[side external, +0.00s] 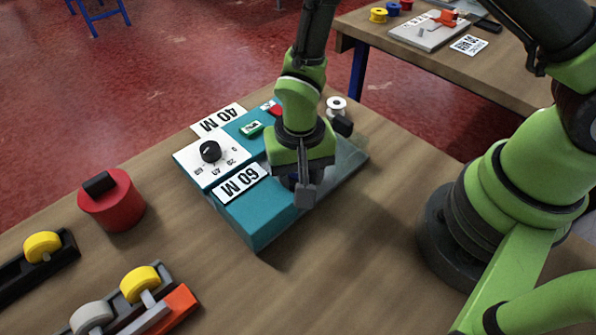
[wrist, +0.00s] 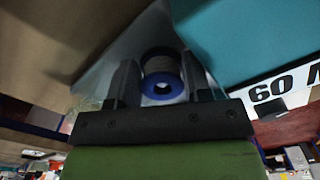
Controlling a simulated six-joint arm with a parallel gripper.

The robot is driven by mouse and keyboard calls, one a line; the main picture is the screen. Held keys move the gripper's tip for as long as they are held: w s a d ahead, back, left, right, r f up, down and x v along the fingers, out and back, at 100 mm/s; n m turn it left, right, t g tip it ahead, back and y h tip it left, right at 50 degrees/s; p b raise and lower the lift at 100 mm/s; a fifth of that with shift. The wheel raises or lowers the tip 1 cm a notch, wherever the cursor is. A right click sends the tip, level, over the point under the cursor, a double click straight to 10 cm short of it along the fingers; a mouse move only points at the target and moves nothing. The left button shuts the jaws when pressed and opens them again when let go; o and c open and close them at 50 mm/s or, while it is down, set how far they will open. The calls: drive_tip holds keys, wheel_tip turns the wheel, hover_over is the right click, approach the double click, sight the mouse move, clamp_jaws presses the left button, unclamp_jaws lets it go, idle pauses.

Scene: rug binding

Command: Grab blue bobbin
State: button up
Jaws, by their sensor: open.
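The blue bobbin (wrist: 163,85) shows in the wrist view between the two fingers of my gripper (wrist: 160,72), with its ring-shaped blue end facing the camera. The fingers are open, one on each side of it; I cannot tell whether they touch it. In the side external view my gripper (side external: 303,190) is low over the front right part of the teal machine (side external: 254,224). Only a dark blue bit of the bobbin (side external: 291,181) shows there, mostly hidden by the gripper.
A red round container (side external: 112,200) and tape dispensers (side external: 145,290) stand to the left. A second table (side external: 400,55) is behind.

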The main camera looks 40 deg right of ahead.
drive_tip(key=shift+f, duration=0.1)
drive_tip(key=shift+c, duration=0.3)
drive_tip(key=c, duration=0.5)
